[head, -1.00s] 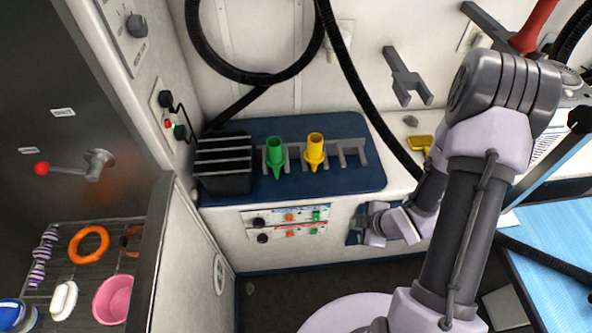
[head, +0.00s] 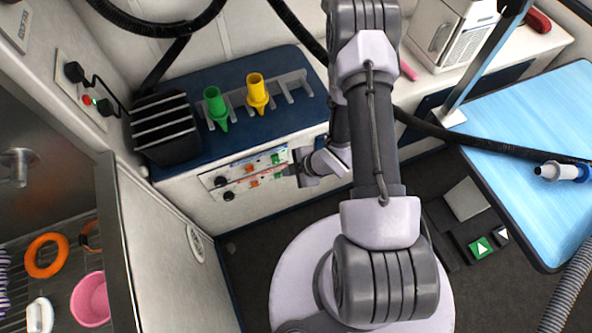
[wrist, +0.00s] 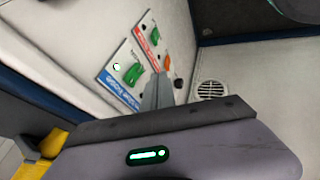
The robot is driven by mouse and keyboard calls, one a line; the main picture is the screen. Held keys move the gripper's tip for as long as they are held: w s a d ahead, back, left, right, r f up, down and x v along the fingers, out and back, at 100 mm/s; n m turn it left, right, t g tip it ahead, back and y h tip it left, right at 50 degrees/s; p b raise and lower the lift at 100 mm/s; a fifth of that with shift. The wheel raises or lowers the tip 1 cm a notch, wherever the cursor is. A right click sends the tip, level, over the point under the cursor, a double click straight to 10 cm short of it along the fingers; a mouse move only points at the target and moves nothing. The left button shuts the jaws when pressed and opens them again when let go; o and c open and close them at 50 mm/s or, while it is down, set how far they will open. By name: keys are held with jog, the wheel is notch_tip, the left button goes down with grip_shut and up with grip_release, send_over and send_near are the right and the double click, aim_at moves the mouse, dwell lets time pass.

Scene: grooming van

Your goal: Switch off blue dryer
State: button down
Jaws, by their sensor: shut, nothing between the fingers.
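Two control panels are on the white cabinet front. The upper panel, with a blue label (head: 243,164), has a black knob, an orange control and a green switch (head: 277,158). The panel with a red label (head: 240,184) sits just below it. In the wrist view the blue-labelled panel (wrist: 122,92) shows a green switch (wrist: 133,73) and a lit green lamp (wrist: 117,67). The red-labelled panel (wrist: 146,44) is beside it. My gripper (head: 294,170) is shut and empty at the panels' right end; its fingers (wrist: 158,88) partly cover the panels. Contact cannot be told.
A blue and white nozzle (head: 563,172) lies on the light-blue table (head: 500,110) at right. Green (head: 215,106) and yellow (head: 256,92) nozzles stand in a rack above the panels. A black hose (head: 440,130) crosses behind my arm. A foot pedal (head: 481,247) is on the floor.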

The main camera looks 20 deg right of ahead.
aim_at(274, 162)
jog(key=shift+w+a+f+b, duration=0.1)
jog(key=shift+w+f+b, duration=0.15)
jog(key=shift+w, duration=0.5)
jog(key=shift+w+a+f+b, duration=0.1)
jog(key=shift+w+f, duration=0.25)
jog(key=shift+w, duration=0.45)
jog(key=shift+w+a+f+b, duration=0.1)
jog(key=shift+w+f+b, duration=0.15)
jog(key=shift+w, duration=0.5)
jog(key=shift+f, duration=0.1)
jog(key=shift+w+r+p, duration=0.3)
jog(key=shift+r+p, duration=0.1)
jog(key=shift+r, duration=0.35)
jog(key=shift+s, duration=0.1)
